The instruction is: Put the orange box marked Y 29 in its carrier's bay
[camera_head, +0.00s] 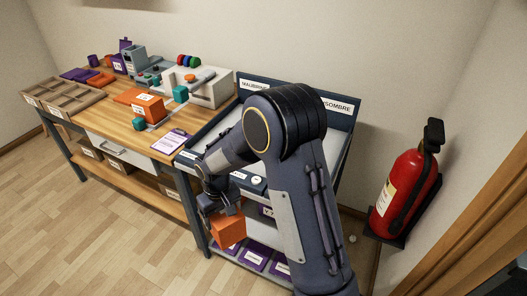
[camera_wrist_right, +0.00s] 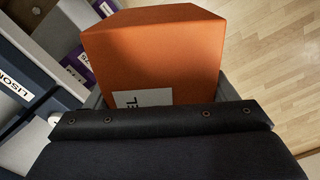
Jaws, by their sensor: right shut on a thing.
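An orange box (camera_head: 229,231) is in my right gripper (camera_head: 216,204), held in front of the sorting rack and above the floor. In the right wrist view the box (camera_wrist_right: 152,55) fills the upper middle, tilted, with part of a white label reading "EL" just above the dark gripper body. No Y 29 mark can be read on it. The right gripper is shut on this box. The rack (camera_head: 199,136) has a back sign starting "MALIBR" and another ending "SOMBRE"; my right arm hides much of it. In the wrist view a rack label starts "LISO". My left gripper is not in view.
Another orange box (camera_head: 139,101) with white labels lies on the wooden workbench (camera_head: 100,116). A grey-white machine (camera_head: 207,88) stands behind it. Purple labelled packages (camera_head: 252,258) lie low under the rack. A red fire extinguisher (camera_head: 397,190) is at the right. The floor at front left is clear.

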